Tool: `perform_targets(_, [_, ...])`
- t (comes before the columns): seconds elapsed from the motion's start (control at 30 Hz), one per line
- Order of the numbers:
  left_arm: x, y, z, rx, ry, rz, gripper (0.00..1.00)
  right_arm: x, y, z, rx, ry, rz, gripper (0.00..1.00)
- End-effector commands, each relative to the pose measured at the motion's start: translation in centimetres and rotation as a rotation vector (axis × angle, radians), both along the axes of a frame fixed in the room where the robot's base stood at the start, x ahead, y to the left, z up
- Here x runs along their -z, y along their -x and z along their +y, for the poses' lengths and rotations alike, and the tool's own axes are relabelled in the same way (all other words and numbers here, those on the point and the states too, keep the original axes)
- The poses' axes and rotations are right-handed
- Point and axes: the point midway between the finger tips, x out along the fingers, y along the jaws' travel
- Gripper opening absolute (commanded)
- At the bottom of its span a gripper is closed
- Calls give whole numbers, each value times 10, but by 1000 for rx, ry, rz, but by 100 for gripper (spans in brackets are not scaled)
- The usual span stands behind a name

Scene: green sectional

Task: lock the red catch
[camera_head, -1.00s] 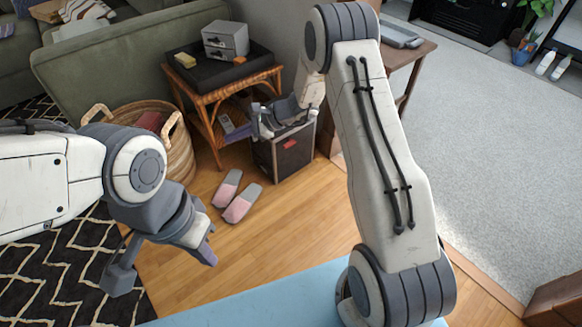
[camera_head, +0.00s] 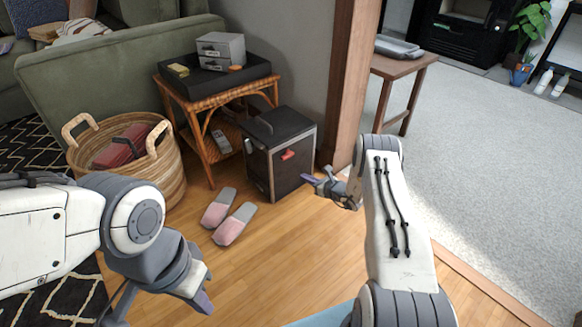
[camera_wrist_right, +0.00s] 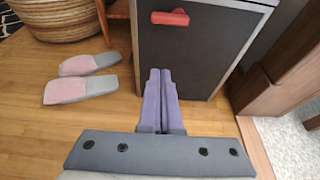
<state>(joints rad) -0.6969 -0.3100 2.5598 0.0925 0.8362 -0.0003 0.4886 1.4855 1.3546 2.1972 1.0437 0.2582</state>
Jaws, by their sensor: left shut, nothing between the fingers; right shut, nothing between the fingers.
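The red catch (camera_head: 288,155) sits on the upper part of the front of a dark box-like cabinet (camera_head: 262,178) with a handle on top. In the right wrist view the catch (camera_wrist_right: 170,18) lies roughly level near the cabinet's top edge. My right gripper (camera_head: 308,179) is shut and empty, to the right of and below the catch. In the right wrist view its fingers (camera_wrist_right: 159,75) are together, pointing at the cabinet front (camera_wrist_right: 195,60) below the catch; I cannot tell whether they touch it. My left gripper (camera_head: 205,300) is shut and empty at the lower left, far from the cabinet.
A rattan side table (camera_head: 210,110) with a black tray and small grey drawers stands left of the cabinet. A wicker basket (camera_head: 165,185) and pink-grey slippers (camera_head: 231,228) are further left. A wooden post (camera_head: 350,85) stands close on the right.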

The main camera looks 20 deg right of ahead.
Motion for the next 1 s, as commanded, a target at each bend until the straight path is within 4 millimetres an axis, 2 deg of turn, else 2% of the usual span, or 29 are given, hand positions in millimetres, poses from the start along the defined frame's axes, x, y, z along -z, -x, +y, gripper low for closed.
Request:
perform_targets(0.17, [13,0,0,0,0,0,0,9,-13,6,-4,2,-2,0])
perform_targets(0.63, [74,0,0,0,0,0,0,39,-89,34,-3,2,-3,0])
perform_targets(0.7, [73,0,0,0,-1,1,0,24,-91,32,-1,2,-4,0])
perform_targets(1.0, [82,0,0,0,0,0,0,-3,-89,33,-2,1,-1,0])
